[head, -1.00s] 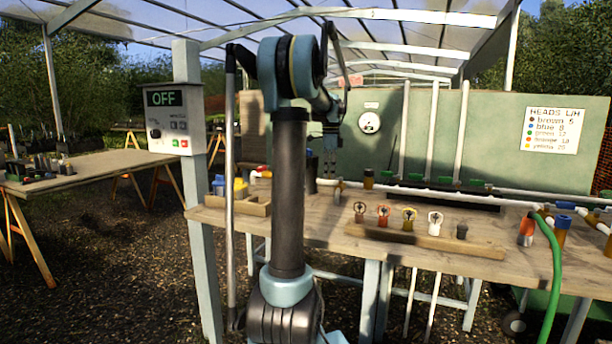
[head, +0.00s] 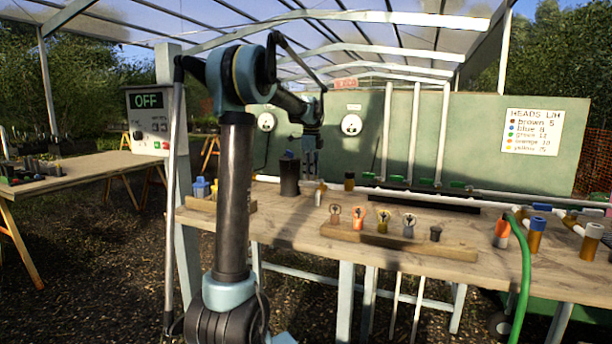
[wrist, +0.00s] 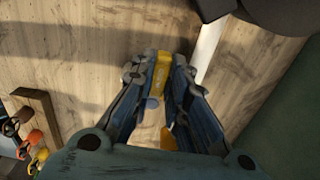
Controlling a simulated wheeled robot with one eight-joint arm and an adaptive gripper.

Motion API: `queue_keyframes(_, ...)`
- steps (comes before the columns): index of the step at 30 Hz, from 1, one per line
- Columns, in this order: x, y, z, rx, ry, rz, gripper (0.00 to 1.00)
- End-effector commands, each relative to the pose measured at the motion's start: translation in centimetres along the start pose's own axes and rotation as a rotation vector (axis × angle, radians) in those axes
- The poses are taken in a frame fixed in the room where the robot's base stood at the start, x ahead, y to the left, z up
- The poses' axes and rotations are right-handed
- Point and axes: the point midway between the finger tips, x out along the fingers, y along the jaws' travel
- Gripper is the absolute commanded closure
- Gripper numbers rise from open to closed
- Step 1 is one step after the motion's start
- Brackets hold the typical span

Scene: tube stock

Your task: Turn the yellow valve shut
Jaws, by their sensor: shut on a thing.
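My gripper (wrist: 158,92) is shut on a yellow piece (wrist: 158,75) that looks like the handle of the yellow valve. The fingers press it from both sides, and most of the valve below is hidden by them. A second orange-yellow part (wrist: 168,138) shows lower between the fingers. In the head view my gripper (head: 309,165) is small and dark above the back of the wooden bench (head: 300,222). I cannot make out the yellow piece there, nor how far the valve is turned.
A dark cylinder (head: 289,180) stands beside my gripper. A wooden rack (head: 400,240) with several coloured heads lies along the front. A white pipe (head: 450,197) runs along the back. A green hose (head: 524,270) hangs at the right. The display (head: 146,101) reads OFF.

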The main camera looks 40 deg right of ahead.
Motion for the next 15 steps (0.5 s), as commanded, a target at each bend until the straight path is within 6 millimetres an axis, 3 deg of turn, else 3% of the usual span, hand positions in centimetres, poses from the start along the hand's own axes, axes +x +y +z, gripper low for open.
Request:
queue_keyframes(8, -0.09, -0.32, 0.44, -0.003, -0.008, -0.007, 1.0)
queue_keyframes(9, -0.09, -0.32, 0.44, -0.003, -0.008, -0.007, 0.76)
queue_keyframes(10, -0.08, -0.3, 0.42, -0.003, -0.007, -0.006, 0.69)
queue_keyframes(11, -0.08, -0.28, 0.38, -0.003, -0.007, -0.006, 0.65)
queue_keyframes(15, -0.06, -0.2, 0.19, -0.002, -0.005, -0.005, 0.65)
